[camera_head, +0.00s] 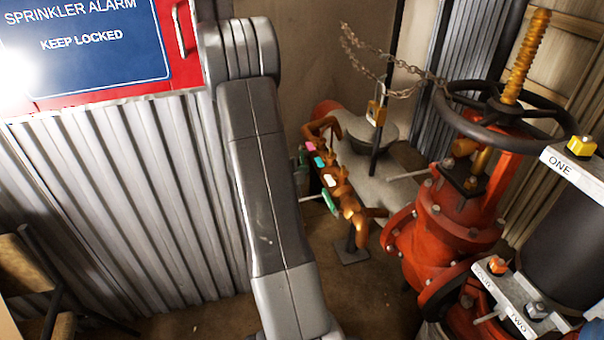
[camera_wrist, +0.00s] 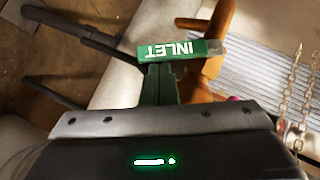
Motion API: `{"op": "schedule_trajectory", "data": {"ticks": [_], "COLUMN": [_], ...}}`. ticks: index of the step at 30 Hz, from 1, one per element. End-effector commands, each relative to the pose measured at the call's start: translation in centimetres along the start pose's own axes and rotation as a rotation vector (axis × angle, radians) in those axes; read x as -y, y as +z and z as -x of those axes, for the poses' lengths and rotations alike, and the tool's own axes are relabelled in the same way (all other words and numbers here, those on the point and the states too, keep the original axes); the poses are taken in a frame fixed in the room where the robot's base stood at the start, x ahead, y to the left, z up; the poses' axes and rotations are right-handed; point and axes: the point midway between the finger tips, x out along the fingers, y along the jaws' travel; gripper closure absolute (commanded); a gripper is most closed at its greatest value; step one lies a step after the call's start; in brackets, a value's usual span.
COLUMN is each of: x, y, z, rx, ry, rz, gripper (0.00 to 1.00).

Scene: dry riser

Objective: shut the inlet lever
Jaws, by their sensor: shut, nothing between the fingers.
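The inlet lever (camera_wrist: 180,50) is a green handle with a white INLET label, upside down in the wrist view. It lies across the picture, its right end beside orange-brown pipework (camera_wrist: 213,60). My gripper (camera_wrist: 158,72) shows below it, its narrow fingers together and empty. The fingertips are close to the lever's near edge; I cannot tell whether they touch. In the head view, a green piece (camera_head: 329,201) shows low on the orange-brown pipe assembly (camera_head: 345,190); I cannot read a label on it. My arm hides part of that area, and my gripper is not clearly visible there.
A red valve (camera_head: 450,225) with a black handwheel (camera_head: 500,115) stands at the right. A chain (camera_head: 385,75) and padlock (camera_head: 376,112) hang behind the pipes. A red alarm cabinet (camera_head: 180,40) and corrugated metal sheet (camera_head: 120,200) are at the left. Dark rods (camera_wrist: 70,35) cross the wrist view's upper left.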

Motion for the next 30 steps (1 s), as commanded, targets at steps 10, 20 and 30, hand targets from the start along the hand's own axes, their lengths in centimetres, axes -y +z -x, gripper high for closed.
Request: {"op": "schedule_trajectory", "data": {"ticks": [10,20,30], "x": [-0.3,-0.8,-1.2], "y": [0.2,0.8,1.9], "z": [-0.2,-0.8,-1.9], "rx": [0.001,0.000,0.000], "ry": [-0.027,-0.050,-0.048], "rz": [-0.025,-0.049,-0.049], "gripper": [1.00,1.00,1.00]}}
